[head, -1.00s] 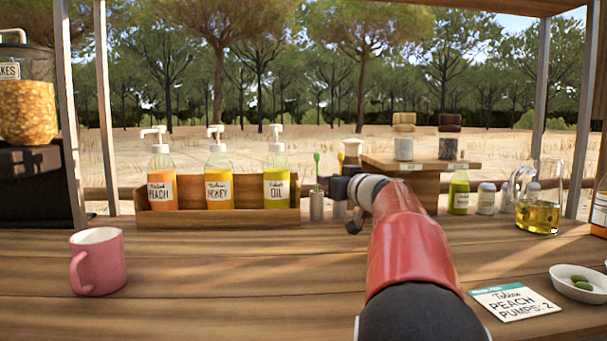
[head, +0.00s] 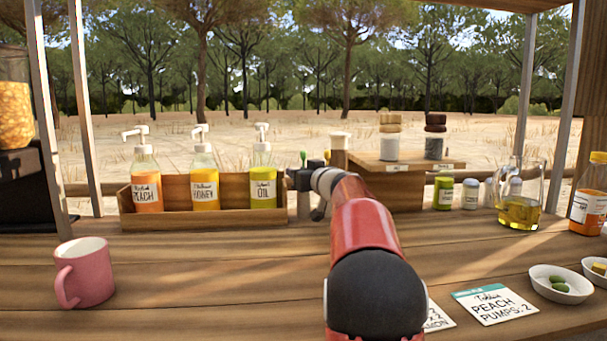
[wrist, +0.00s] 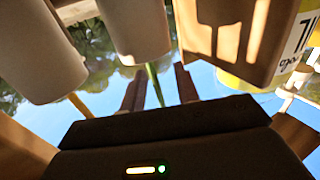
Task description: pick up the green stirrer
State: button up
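The green stirrer (head: 303,155) stands upright behind the wooden counter's far side, right of the pump-bottle box. Only its tip shows above my gripper (head: 301,179) in the head view. In the wrist view, which looks upside down, the green stirrer (wrist: 154,84) is a thin strip between the two dark fingers of my gripper (wrist: 159,88). The fingers are apart, with gaps beside the strip. I cannot tell whether it is fully between them in depth. A pale cylindrical holder (wrist: 135,28) is at the stirrer's base.
The wooden box (head: 205,218) with several pump bottles is close left of my gripper. A second pale cylinder (wrist: 38,45) is nearby. A wooden stand (head: 400,170) with jars is to the right. A pink mug (head: 84,272) stands front left.

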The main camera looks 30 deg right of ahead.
grip_shut()
notch_tip(320, 180, up, 10)
jog(key=p, duration=0.2)
dwell(0.4)
